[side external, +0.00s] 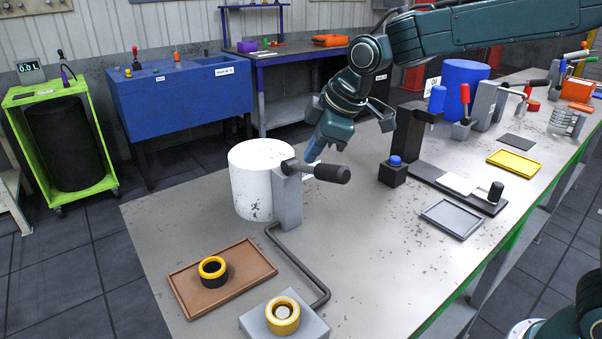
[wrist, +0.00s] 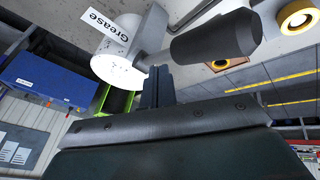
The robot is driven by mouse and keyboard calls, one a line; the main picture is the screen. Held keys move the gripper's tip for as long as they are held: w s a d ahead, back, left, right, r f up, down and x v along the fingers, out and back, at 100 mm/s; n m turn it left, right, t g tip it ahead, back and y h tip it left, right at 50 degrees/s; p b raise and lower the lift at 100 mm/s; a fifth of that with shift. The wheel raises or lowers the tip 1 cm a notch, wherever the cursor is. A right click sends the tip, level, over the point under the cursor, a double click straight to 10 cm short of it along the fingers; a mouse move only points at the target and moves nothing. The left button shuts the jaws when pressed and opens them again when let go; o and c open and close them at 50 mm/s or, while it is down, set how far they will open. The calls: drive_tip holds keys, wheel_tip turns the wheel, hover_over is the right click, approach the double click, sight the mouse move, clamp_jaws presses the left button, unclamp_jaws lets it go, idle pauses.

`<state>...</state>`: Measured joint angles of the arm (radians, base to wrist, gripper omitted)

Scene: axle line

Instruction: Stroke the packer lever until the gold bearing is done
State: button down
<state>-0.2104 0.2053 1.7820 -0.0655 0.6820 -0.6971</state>
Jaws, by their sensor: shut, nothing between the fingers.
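The packer is a white grease drum (side external: 258,180) with a grey post (side external: 288,203) and a lever with a black grip (side external: 330,173). In the wrist view the black grip (wrist: 218,37) points right, and the drum (wrist: 120,52) carries a "Grease" label. A gold bearing (side external: 282,316) sits on a grey block (side external: 258,318) at the end of the pipe from the packer. Another gold-topped bearing (side external: 213,268) is on a brown tray (side external: 185,285). My gripper (side external: 314,154) is shut and empty, just behind and above the lever; its fingers (wrist: 157,76) show beside the grip, contact unclear.
A dark pipe (side external: 303,267) runs along the bench. Right of my gripper stand a black block with a blue button (side external: 396,161), a dark stand (side external: 407,135), a grey tray (side external: 452,219) and a yellow tray (side external: 514,164). The bench front centre (side external: 385,265) is clear.

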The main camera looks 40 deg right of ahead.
sight(318, 165)
drive_tip(key=shift+s+f, duration=0.3)
drive_tip(key=shift+f, duration=0.6)
drive_tip(key=shift+s+f, duration=0.3)
drive_tip(key=shift+f, duration=0.55)
idle(2.7)
drive_tip(key=shift+r, duration=0.2)
drive_tip(key=shift+w+r, duration=0.3)
drive_tip(key=shift+r, duration=0.5)
drive_tip(key=shift+w+r, duration=0.3)
drive_tip(key=shift+r, duration=0.45)
drive_tip(key=shift+w+r, duration=0.3)
drive_tip(key=shift+r, duration=0.5)
drive_tip(key=shift+w+r, duration=0.25)
drive_tip(key=shift+r, duration=0.55)
drive_tip(key=shift+w+r, duration=0.3)
drive_tip(key=shift+r, duration=0.45)
drive_tip(key=shift+w+r, duration=0.25)
drive_tip(key=shift+r, duration=0.55)
